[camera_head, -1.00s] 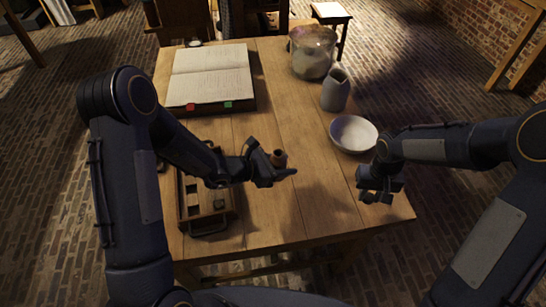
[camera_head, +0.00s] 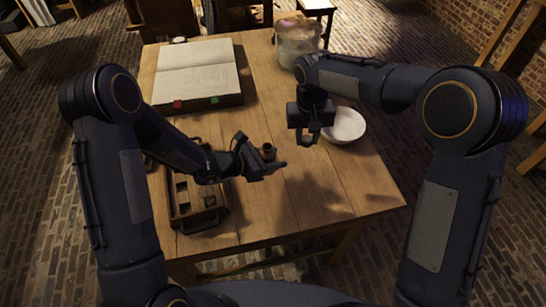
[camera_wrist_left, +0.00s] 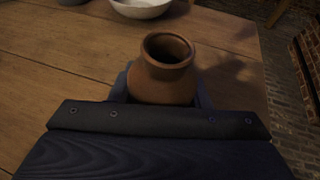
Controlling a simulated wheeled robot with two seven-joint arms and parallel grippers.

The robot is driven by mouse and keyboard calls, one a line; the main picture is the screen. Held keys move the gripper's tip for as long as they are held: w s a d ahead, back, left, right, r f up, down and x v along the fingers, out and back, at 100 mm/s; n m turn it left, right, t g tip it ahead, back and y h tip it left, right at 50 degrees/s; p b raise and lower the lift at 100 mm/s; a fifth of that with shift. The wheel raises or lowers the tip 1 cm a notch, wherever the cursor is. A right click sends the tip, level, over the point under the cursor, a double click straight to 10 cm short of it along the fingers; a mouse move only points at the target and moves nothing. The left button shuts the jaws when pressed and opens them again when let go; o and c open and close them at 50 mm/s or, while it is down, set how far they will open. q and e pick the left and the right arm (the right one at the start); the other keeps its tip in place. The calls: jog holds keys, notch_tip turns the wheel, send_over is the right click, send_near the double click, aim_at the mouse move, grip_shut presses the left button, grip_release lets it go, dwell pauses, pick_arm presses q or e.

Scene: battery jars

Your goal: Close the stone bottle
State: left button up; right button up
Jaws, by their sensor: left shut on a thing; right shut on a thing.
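A small brown clay bottle (camera_head: 269,149) stands upright between the fingers of my left gripper (camera_head: 268,167), which is shut on it. In the left wrist view the bottle (camera_wrist_left: 165,80) shows a round, open, dark mouth with nothing in it. My right gripper (camera_head: 308,138) points down above the table, right of the bottle and apart from it. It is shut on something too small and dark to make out. The grey stone-coloured bottle from the earlier view is hidden behind my right arm now.
A white bowl (camera_head: 346,125) sits just right of my right gripper. A large glass jar (camera_head: 297,48) stands at the back, partly behind my right arm. An open book (camera_head: 197,68) lies back left, and a compartmented wooden tray (camera_head: 205,219) front left. The front right table is clear.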

notch_tip(320, 180, up, 7)
jog(key=n, duration=0.1)
send_over(268, 158)
jog(key=w, duration=0.2)
jog(key=shift+a+f, duration=0.1)
jog(key=shift+a, duration=0.1)
jog(key=shift+f, duration=0.1)
jog(key=shift+f, duration=1.9)
jog(key=shift+f, duration=0.1)
jog(key=shift+f, duration=0.8)
jog(key=shift+f, duration=0.55)
jog(key=o, duration=1)
jog(key=shift+r, duration=0.1)
